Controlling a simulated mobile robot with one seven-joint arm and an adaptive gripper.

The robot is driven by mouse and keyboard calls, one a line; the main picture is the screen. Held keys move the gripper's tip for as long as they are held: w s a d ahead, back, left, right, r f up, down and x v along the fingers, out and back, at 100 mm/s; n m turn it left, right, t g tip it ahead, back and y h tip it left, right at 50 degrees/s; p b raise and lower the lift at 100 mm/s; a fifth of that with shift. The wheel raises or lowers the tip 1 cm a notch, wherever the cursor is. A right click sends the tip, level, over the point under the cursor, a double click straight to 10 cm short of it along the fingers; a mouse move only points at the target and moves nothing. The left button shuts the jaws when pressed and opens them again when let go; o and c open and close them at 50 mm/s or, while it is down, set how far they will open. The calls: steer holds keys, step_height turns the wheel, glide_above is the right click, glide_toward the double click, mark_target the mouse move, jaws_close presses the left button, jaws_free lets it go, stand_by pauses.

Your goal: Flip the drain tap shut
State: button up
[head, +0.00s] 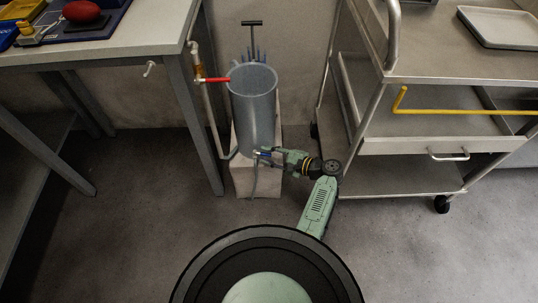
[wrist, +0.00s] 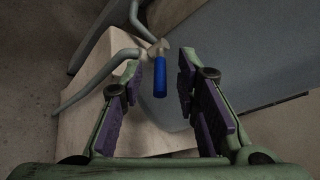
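The drain tap has a blue handle (wrist: 160,78) on a small metal body (wrist: 157,48). It sits low on the grey cylinder (head: 254,108), and the cylinder wall (wrist: 235,55) fills the right of the wrist view. My gripper (head: 265,155) is at the foot of the cylinder. In the wrist view my gripper (wrist: 160,75) is open, with its purple-padded fingers on either side of the blue handle. Gaps show between the handle and both fingers. In the head view the gripper partly hides the tap.
The cylinder stands on a pale block (head: 243,182). A pipe with a red lever (head: 213,80) runs down its left side. Grey hoses (wrist: 92,92) leave near the tap. A workbench (head: 130,50) stands left and a metal trolley (head: 410,180) right. The floor in front is clear.

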steer(key=v, duration=1.2)
